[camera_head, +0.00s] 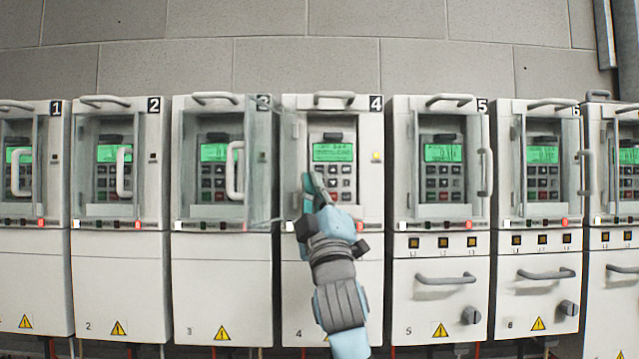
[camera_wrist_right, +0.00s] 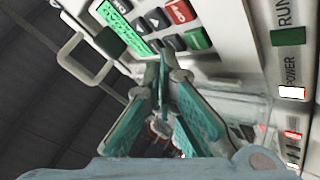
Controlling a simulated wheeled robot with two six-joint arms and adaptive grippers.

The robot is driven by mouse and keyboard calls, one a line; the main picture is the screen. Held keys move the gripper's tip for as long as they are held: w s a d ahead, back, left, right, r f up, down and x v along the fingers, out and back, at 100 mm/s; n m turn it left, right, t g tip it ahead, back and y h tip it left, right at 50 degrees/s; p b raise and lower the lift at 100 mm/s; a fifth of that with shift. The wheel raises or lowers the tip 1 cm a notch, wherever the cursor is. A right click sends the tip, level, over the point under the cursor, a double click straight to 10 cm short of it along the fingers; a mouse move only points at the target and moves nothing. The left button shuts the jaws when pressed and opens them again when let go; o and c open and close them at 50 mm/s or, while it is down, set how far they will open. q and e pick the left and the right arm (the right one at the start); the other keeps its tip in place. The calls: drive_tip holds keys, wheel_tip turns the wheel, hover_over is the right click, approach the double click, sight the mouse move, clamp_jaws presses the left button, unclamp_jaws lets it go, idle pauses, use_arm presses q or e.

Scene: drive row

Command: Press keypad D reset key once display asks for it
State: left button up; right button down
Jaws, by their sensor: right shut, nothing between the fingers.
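The keypad on cabinet 4 (camera_head: 333,168) has a lit green display (camera_head: 333,152) with dark text too small to read. Its keys are mostly grey. In the right wrist view the green display (camera_wrist_right: 116,18), a red key (camera_wrist_right: 180,12) and a green key (camera_wrist_right: 197,39) show close up. No letter D is legible. My right gripper (camera_head: 314,183) is shut and empty, its teal fingers pointing up at the lower left of this keypad. In the right wrist view its fingertips (camera_wrist_right: 163,62) are just below the keys; contact cannot be told. My left gripper is out of view.
A clear door (camera_head: 262,180) appears swung open left of cabinet 4, overlapping cabinet 3. A white handle (camera_head: 235,172) stands out there. Similar numbered cabinets with keypads stand on both sides, such as cabinet 5 (camera_head: 440,240). A grey block wall (camera_head: 300,65) is behind.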

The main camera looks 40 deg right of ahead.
drive_tip(key=shift+w+d, duration=0.2)
drive_tip(key=shift+w, duration=0.05)
idle(0.5)
idle(0.3)
drive_tip(key=shift+s+a, duration=0.45)
drive_tip(key=shift+s, duration=0.15)
drive_tip(key=s+a, duration=0.1)
drive_tip(key=s, duration=0.1)
drive_tip(key=s+a+p, duration=0.1)
drive_tip(key=s+a, duration=0.1)
idle(0.4)
idle(0.4)
